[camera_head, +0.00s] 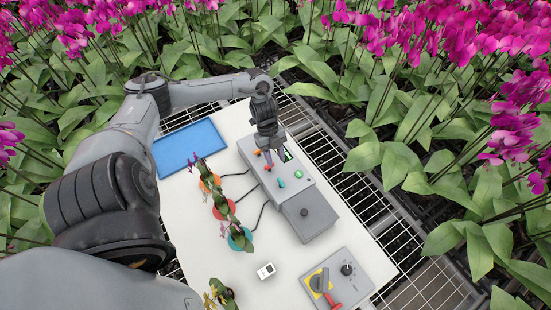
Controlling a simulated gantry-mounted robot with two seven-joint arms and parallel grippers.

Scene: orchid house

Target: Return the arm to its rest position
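My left arm comes in from the left, bends at the top and hangs down over the white table. Its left gripper (268,164) points down at the far end of a grey control box (297,195). The fingertips are close to the orange-red and red knobs there; I cannot tell whether they touch. The fingers are small and dark in this view, so their opening is unclear. I see nothing held in them. My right gripper is not in view.
The table (265,240) carries a blue tray (190,147), several potted orchids (222,210) cabled to the control box, a small white meter (266,271) and a grey switch box (352,270) with a red handle. Dense orchids surround the table. Bare table lies around the meter.

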